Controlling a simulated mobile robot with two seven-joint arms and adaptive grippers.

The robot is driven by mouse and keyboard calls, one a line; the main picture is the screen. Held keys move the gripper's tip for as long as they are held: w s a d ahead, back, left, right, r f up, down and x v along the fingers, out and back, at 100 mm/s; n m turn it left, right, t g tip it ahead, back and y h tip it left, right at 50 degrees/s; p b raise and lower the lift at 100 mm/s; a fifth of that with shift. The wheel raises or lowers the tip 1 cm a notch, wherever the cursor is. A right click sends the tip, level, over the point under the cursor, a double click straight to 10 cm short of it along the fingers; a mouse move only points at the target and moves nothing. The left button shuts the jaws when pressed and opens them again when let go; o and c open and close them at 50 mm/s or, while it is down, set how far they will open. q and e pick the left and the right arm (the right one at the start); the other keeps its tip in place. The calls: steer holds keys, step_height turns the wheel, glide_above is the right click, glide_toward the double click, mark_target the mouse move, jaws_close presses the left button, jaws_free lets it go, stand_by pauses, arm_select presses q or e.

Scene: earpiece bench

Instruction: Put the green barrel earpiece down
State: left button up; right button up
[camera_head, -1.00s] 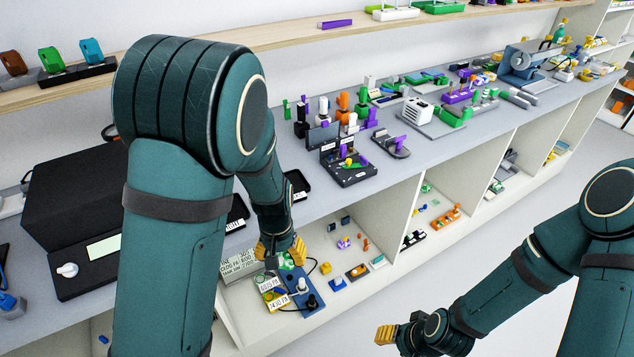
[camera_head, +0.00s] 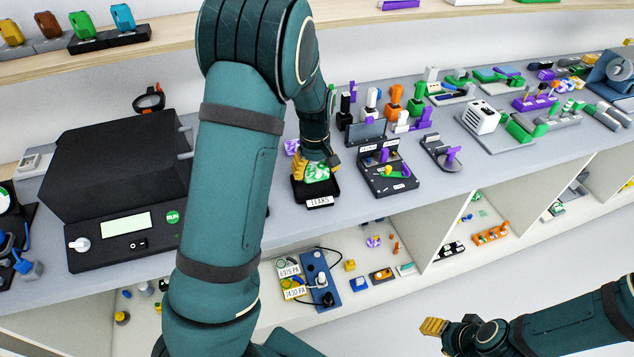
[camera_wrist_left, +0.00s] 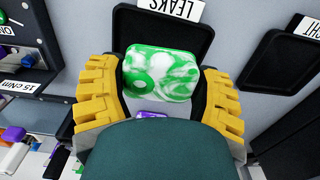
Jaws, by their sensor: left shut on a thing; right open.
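The green barrel earpiece (camera_head: 318,173), marbled green and white, is between the yellow fingers of my left gripper (camera_head: 317,166). The gripper is shut on it. In the left wrist view the earpiece (camera_wrist_left: 160,74) shows between both fingers, in front of the black tray labelled LEAKS (camera_wrist_left: 128,30). In the head view the earpiece is over this tray (camera_head: 328,190) on the bench; I cannot tell whether it touches the tray floor. My right gripper (camera_head: 432,326) is open and empty, low at the right, away from the bench.
A second black tray (camera_wrist_left: 283,58) lies beside the LEAKS tray. A purple-and-white piece (camera_head: 291,147) shows just behind my left arm. A black hinged stand (camera_head: 388,178) is to the right; a large black box with a display (camera_head: 118,170) is to the left. Open shelf compartments (camera_head: 440,240) lie below.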

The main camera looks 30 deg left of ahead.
mark_target(316, 189)
arm_select(q)
step_height(316, 189, down, 4)
steer(key=shift+f+b, duration=0.25)
steer(key=shift+b, duration=0.1)
steer(key=shift+w+f, duration=0.1)
steer(key=shift+f, duration=0.2)
steer(key=shift+f, duration=0.1)
steer(key=o, duration=1.2)
step_height(316, 189, up, 12)
steer(key=shift+r+p, duration=0.2)
steer(key=shift+p, duration=0.85)
steer(key=shift+f, duration=0.1)
